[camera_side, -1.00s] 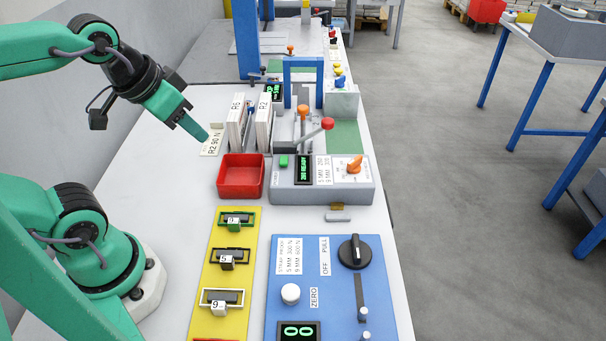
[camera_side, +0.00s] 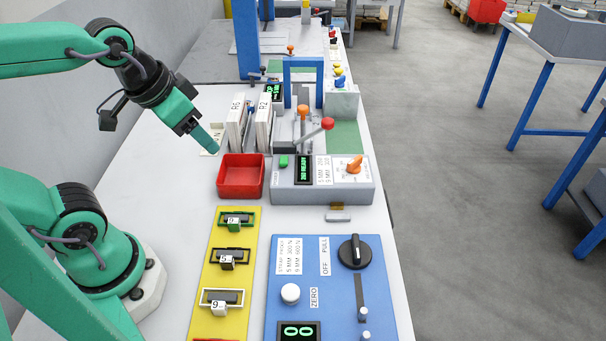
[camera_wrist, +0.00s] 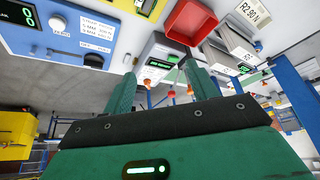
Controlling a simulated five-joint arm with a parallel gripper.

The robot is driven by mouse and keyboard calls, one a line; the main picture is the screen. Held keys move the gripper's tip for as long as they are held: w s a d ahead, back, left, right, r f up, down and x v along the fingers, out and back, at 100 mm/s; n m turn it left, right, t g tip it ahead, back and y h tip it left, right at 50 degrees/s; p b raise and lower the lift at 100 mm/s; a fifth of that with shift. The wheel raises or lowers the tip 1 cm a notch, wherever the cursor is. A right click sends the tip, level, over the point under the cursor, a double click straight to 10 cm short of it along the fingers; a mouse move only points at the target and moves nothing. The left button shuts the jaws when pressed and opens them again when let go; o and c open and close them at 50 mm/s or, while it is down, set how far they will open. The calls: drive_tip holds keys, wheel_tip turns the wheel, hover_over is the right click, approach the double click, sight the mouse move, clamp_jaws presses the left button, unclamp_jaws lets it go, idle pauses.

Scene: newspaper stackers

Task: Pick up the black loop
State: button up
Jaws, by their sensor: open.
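The black loop (camera_side: 231,249) is a thin dark rectangular frame around a dark block on the yellow board (camera_side: 239,284). It lies between a green loop (camera_side: 237,212) behind it and a white loop (camera_side: 222,306) in front. My gripper (camera_side: 213,148) is in the air at the upper left of the red bin, well behind and above the black loop. In the wrist view my gripper (camera_wrist: 163,92) has its two green fingers apart with nothing between them. The black loop does not show in the wrist view.
A red bin (camera_side: 241,192) stands behind the yellow board. White labelled slabs (camera_side: 236,122) stand upright close to my gripper. A grey control box (camera_side: 320,194) and a blue panel (camera_side: 332,259) lie to the right. The white bench left of the yellow board is clear.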

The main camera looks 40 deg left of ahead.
drive_tip(key=w+d+f+m+g, duration=0.1)
drive_tip(key=d+f+m+g, duration=0.2)
drive_tip(key=d+f+m, duration=0.4)
drive_tip(key=m+g, duration=0.1)
drive_tip(key=g, duration=0.1)
hover_over(248, 257)
wheel_tip(248, 257, down, 8)
drive_tip(key=shift+a, duration=0.2)
drive_tip(key=shift+f, duration=1.2)
drive_tip(key=shift+f, duration=0.1)
drive_tip(key=shift+w+f, duration=0.15)
drive_tip(key=shift+f, duration=2.35)
drive_tip(key=c, duration=1.1)
drive_tip(key=shift+o, duration=0.2)
drive_tip(key=shift+r, duration=0.2)
